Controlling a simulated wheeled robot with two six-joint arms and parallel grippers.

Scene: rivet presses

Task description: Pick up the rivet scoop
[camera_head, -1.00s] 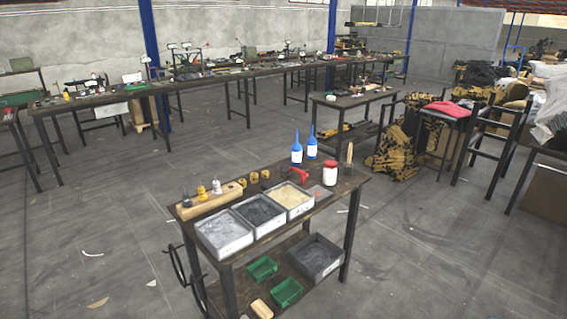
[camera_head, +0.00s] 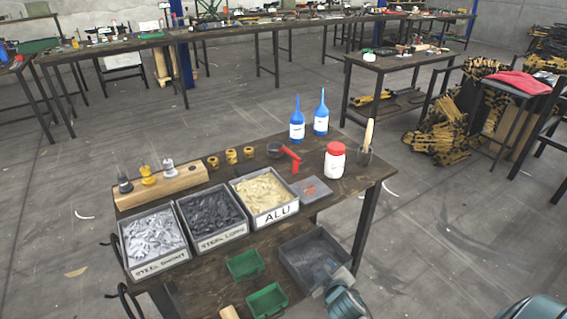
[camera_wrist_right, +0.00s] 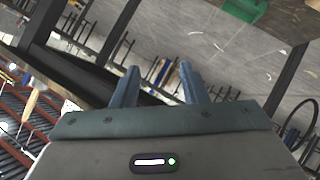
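The rivet scoop, which looks to be a dark round bowl with a red handle (camera_head: 290,155), lies on the workbench top behind the ALU bin, left of the red-capped white jar. My right gripper (camera_head: 335,280) shows at the bottom of the head view, in front of the bench and beside the lower shelf's grey bin, well apart from the scoop. In the right wrist view its two fingers (camera_wrist_right: 156,82) stand apart with nothing between them. The scoop cannot be made out there. My left gripper is not in view.
Bins of short steel (camera_head: 153,264), long steel (camera_head: 222,243) and ALU rivets (camera_head: 284,213) line the bench front. A red-capped jar (camera_head: 335,162), two blue bottles (camera_head: 297,128) and a brush in a cup (camera_head: 367,140) stand nearby. A wooden block (camera_head: 190,185) holds several fittings.

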